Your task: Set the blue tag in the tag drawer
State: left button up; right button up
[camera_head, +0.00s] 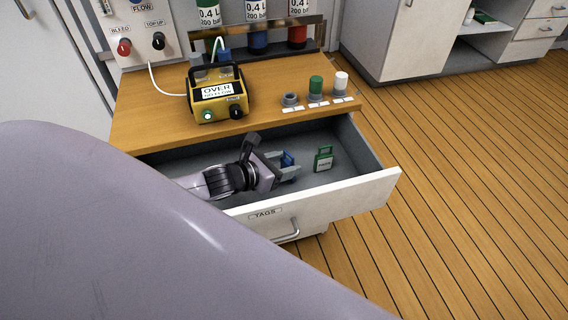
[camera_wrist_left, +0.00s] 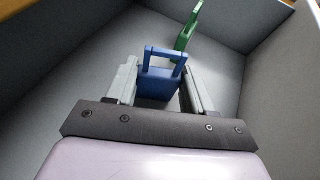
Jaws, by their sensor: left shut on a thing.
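The tag drawer (camera_head: 372,189) is pulled open and its front carries a TAGS label. My left gripper (camera_head: 287,171) is inside the drawer, low over its grey floor. It is shut on the blue tag (camera_head: 288,160), which is mostly hidden by the fingers in the head view. In the left wrist view the blue tag (camera_wrist_left: 158,82) stands between the two fingers (camera_wrist_left: 157,88), its handle loop pointing away. Whether the tag touches the drawer floor is hard to tell. A green tag (camera_head: 323,158) is in the drawer to the right, and shows beyond the blue one in the wrist view (camera_wrist_left: 187,30).
A yellow box labelled OVER (camera_head: 218,95) stands on the wooden top (camera_head: 270,82) above the drawer. A grey ring, a green cap (camera_head: 315,88) and a white cap (camera_head: 340,83) stand at its right edge. The drawer's right end is clear.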

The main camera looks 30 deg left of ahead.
pick_arm(q)
jog(key=shift+f, duration=0.15)
jog(key=o, duration=1)
jog(key=shift+r, duration=0.3)
jog(key=shift+s+a, duration=0.15)
jog(key=shift+s, duration=0.15)
jog(key=shift+p+v, duration=0.8)
jog(key=shift+v, duration=4.85)
